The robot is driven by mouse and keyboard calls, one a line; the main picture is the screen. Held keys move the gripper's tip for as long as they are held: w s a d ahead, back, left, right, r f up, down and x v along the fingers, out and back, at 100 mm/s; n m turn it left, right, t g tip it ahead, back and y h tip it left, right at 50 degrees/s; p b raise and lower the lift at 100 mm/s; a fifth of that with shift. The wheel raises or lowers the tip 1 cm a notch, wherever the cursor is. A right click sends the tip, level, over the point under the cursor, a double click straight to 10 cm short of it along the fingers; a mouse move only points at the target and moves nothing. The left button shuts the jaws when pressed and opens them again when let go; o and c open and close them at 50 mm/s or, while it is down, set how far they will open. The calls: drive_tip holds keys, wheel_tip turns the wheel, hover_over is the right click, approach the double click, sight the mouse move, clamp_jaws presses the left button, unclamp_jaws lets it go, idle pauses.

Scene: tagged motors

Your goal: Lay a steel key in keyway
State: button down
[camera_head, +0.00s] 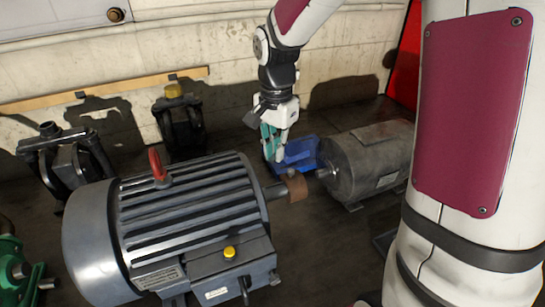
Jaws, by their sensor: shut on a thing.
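The large grey ribbed motor (190,215) lies at the lower left. The keyway is too small to make out. The blue bin (303,152) stands behind the shaft, and its contents are not visible.
A darker grey motor (372,163) lies right of the bin, its short shaft facing left. Black fixtures (181,121) stand by the back wall, with another dark one (68,160) at the left. A green machine (14,268) shows at the lower left edge. My arm column blocks the right side.

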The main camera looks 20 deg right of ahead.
sight(276, 188)
drive_tip(key=s+a+r+m+b, duration=0.1)
drive_tip(key=s+a+r+m, duration=0.1)
drive_tip(key=s+m, duration=0.35)
drive_tip(key=shift+w+f+b, duration=0.15)
drive_tip(key=shift+f+b, duration=0.75)
drive_tip(key=shift+f, duration=0.6)
drive_tip(key=shift+w+f+b, duration=0.15)
drive_tip(key=shift+f+b, duration=0.75)
drive_tip(key=shift+f, duration=0.6)
drive_tip(key=c, duration=1.6)
unclamp_jaws()
